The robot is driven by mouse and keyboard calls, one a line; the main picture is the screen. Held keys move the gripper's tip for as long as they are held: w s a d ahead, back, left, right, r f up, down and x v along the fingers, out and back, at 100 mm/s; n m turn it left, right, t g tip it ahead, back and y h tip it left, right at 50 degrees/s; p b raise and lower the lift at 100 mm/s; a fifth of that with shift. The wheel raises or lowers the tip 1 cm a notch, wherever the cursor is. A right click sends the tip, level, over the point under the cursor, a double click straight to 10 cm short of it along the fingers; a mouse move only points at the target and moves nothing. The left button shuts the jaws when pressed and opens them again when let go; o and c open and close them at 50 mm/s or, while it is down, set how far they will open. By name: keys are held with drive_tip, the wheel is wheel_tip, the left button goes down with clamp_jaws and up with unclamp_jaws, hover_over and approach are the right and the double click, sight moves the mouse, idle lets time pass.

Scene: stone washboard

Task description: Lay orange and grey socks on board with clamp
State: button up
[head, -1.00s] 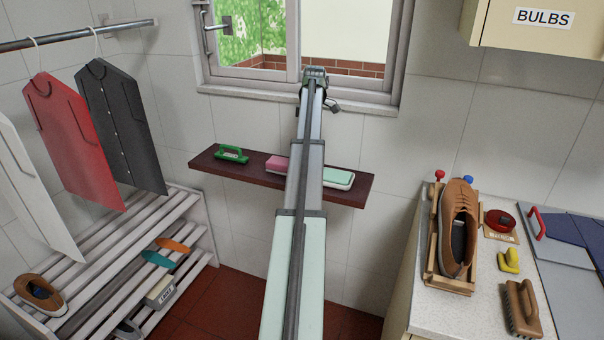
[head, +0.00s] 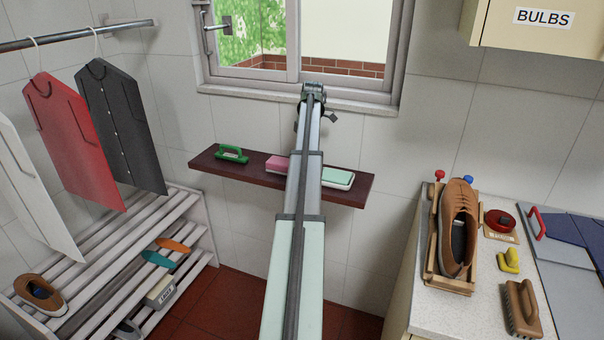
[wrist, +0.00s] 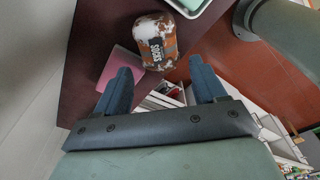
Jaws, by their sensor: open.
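A rounded orange, white and brown bundle (wrist: 155,40) with a label reading "SOCKS" lies on the dark shelf in the wrist view. In the head view my arm hides it. My gripper (wrist: 161,80) is open, its two blue fingers spread apart. The bundle is just beyond the fingertips, and nothing is visibly held. The gripper's fingers are hidden behind the arm in the head view. A grey board (head: 560,262) with a red handle-like clamp (head: 537,224) and dark blue cloth (head: 572,230) lies on the right counter, cut by the frame edge.
A brown shoe (head: 458,225), a brush (head: 521,308) and small items stand on the counter. A slatted rack (head: 190,210) is left.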

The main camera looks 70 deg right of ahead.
drive_tip(key=f, duration=0.6)
drive_tip(key=w+f, duration=0.1)
drive_tip(key=f, duration=0.2)
drive_tip(key=shift+a, duration=0.3)
drive_tip(key=shift+r, duration=0.1)
drive_tip(key=shift+c, duration=0.2)
drive_tip(key=c, duration=0.9)
drive_tip(key=shift+o, duration=0.2)
wheel_tip(320, 180, up, 10)
